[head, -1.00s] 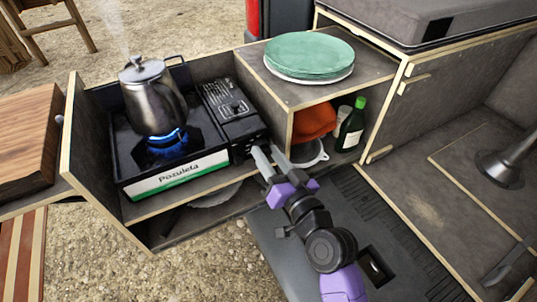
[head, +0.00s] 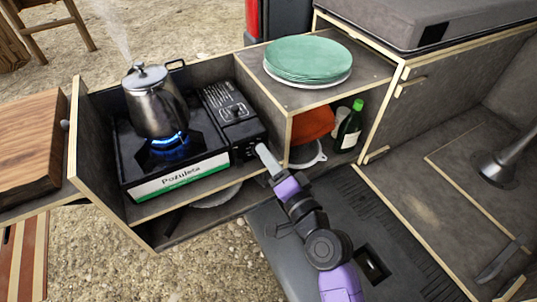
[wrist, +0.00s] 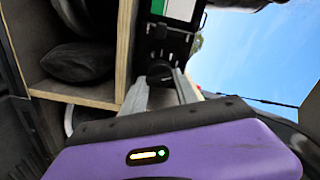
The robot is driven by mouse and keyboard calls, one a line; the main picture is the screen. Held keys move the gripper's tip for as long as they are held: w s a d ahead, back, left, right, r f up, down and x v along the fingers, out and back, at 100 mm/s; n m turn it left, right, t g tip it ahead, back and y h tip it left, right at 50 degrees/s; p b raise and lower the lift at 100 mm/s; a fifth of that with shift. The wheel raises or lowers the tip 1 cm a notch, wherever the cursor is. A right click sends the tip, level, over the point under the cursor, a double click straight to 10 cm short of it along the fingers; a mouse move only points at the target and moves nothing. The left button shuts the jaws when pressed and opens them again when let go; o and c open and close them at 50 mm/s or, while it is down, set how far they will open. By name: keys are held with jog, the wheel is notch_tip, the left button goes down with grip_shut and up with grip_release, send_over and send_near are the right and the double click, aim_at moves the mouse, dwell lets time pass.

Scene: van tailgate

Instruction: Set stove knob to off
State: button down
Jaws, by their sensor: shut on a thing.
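The camping stove (head: 178,165) stands in the left compartment of the wooden unit, with a blue flame (head: 164,146) burning under a metal kettle. Its control panel is at the right end. The stove knob (wrist: 159,72) is a dark round piece on the stove's front, seen in the wrist view between my fingertips. My gripper (head: 264,154) reaches up to the panel's front and is shut on the knob; it also shows in the wrist view (wrist: 160,80). In the head view my fingers hide the knob, and its exact angle cannot be read.
The steaming kettle (head: 157,104) sits on the burner. A stack of green plates (head: 308,55) lies on the shelf to the right. A wooden divider stands between.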

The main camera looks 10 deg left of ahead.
jog(key=m+p, duration=0.1)
jog(key=m, duration=0.3)
jog(key=shift+d+f+m, duration=0.1)
jog(key=shift+m, duration=0.3)
dwell(0.4)
jog(key=c, duration=0.9)
grip_release()
jog(key=shift+c, duration=0.2)
jog(key=v, duration=0.7)
jog(key=shift+s+d, duration=0.2)
jog(key=shift+s, duration=0.1)
